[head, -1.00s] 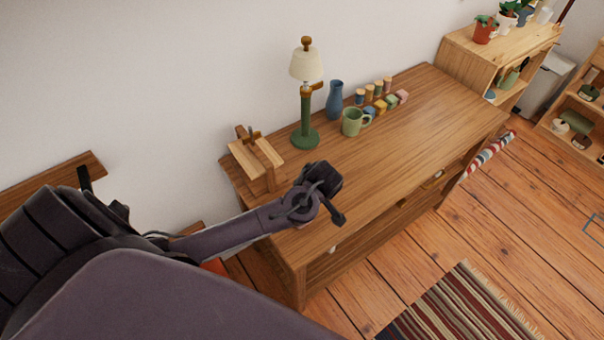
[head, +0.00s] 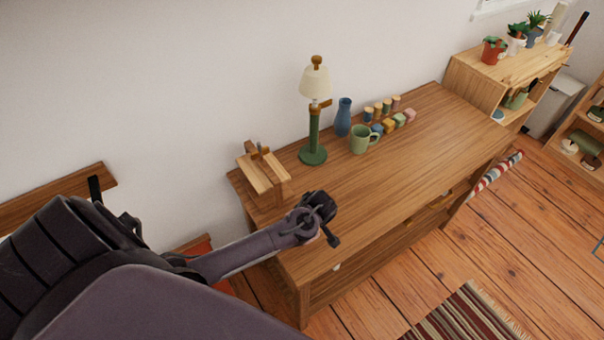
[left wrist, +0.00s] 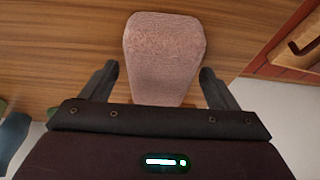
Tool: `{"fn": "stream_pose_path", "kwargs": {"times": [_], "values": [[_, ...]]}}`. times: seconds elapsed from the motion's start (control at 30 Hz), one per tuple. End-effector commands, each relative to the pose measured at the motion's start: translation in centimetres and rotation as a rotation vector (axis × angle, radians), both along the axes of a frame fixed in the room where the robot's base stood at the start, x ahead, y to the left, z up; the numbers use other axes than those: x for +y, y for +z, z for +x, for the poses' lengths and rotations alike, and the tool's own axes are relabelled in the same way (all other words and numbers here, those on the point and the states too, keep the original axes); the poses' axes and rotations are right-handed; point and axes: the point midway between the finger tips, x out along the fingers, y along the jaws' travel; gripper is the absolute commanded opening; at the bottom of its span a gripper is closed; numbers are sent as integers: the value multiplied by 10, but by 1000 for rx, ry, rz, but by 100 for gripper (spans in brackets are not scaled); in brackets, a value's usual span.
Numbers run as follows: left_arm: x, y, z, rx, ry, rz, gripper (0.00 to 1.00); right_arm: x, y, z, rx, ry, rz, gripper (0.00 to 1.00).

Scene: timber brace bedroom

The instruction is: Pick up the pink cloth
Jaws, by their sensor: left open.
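The pink cloth (left wrist: 163,45) shows in the left wrist view as a folded, textured, rounded bundle on the wooden desktop. Its lower part reaches between the fingers of my left gripper (left wrist: 158,72). The fingers are open, one on each side of the cloth, with visible gaps. I cannot tell the exact height of the fingers above it. In the head view my left gripper (head: 320,217) is over the near left part of the desk (head: 400,190) and hides most or all of the cloth. My right gripper is not in view.
A wooden stand (head: 263,172), green lamp (head: 314,140), blue vase (head: 343,118), green mug (head: 363,139) and several small blocks (head: 388,125) stand along the desk's back. The desk's right half is clear. A striped rug (head: 465,315) lies on the floor.

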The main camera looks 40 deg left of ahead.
Motion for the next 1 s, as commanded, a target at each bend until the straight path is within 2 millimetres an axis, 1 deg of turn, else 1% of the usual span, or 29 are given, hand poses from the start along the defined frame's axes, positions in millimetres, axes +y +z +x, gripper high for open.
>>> {"fn": "stream_pose_path", "kwargs": {"times": [0.8,1.0], "values": [[0,-5,0,0,-1,1,82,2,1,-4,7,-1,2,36],[0,-5,0,0,0,0,56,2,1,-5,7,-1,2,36]]}}
